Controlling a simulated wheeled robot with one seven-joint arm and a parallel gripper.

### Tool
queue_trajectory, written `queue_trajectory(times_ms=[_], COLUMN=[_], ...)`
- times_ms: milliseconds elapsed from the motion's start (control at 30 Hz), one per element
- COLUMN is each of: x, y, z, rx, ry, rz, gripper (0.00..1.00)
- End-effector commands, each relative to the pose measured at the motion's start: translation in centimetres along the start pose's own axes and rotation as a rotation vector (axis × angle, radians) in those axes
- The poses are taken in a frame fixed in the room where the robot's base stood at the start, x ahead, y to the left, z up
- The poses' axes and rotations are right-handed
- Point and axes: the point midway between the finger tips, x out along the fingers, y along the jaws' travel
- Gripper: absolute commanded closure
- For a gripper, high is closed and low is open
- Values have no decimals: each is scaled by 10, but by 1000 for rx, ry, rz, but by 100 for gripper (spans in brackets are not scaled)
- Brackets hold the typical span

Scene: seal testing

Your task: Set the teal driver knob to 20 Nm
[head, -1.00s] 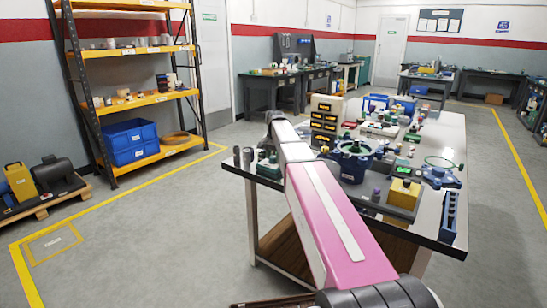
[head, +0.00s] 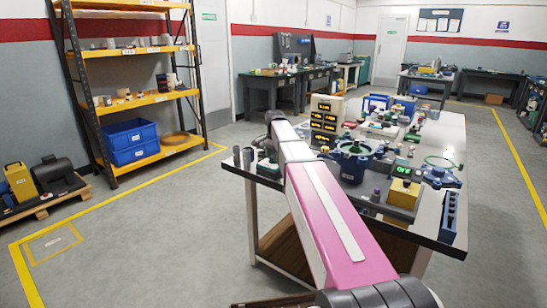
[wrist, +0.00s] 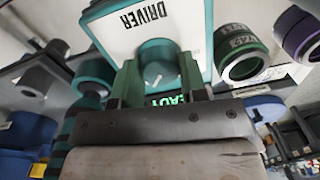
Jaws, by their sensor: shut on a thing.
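In the wrist view the teal driver knob (wrist: 158,66) sits on a white panel (wrist: 115,35) lettered DRIVER, with a teal border. My gripper (wrist: 158,78) has its two dark green fingers on either side of the knob and is shut on it. A light pointer mark shows on the knob's face, but I cannot read a torque value. A lit green display (wrist: 167,99) is mostly hidden behind the gripper body. In the head view my arm hides the gripper and the knob.
Green (wrist: 242,52) and purple (wrist: 297,32) ring-shaped parts stand close right of the panel. In the head view the bench (head: 447,132) is crowded with a blue flanged fixture (head: 353,160), a yellow block unit (head: 404,193) and a blue rack (head: 449,215). The grey floor (head: 180,235) at left is open.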

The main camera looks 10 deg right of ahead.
Motion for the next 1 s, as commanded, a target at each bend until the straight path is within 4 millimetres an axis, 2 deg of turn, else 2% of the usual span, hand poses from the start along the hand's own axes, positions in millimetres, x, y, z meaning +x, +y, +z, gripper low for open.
queue_trajectory(times_ms=[133,167,200,233,500,633,767,1000], x=[0,0,0,0,-1,-8,-25,-68], y=[0,0,0,0,0,0,0,-1], z=[0,0,0,0,0,0,0,0], rx=[-1,-1,-1,-1,-2,-2,-2,-1], ry=[0,0,0,0,0,1,2,2], rz=[-1,-1,-1,-1,-1,-1,-3,-3], gripper=[84,51,38,35,35,35,35,35])
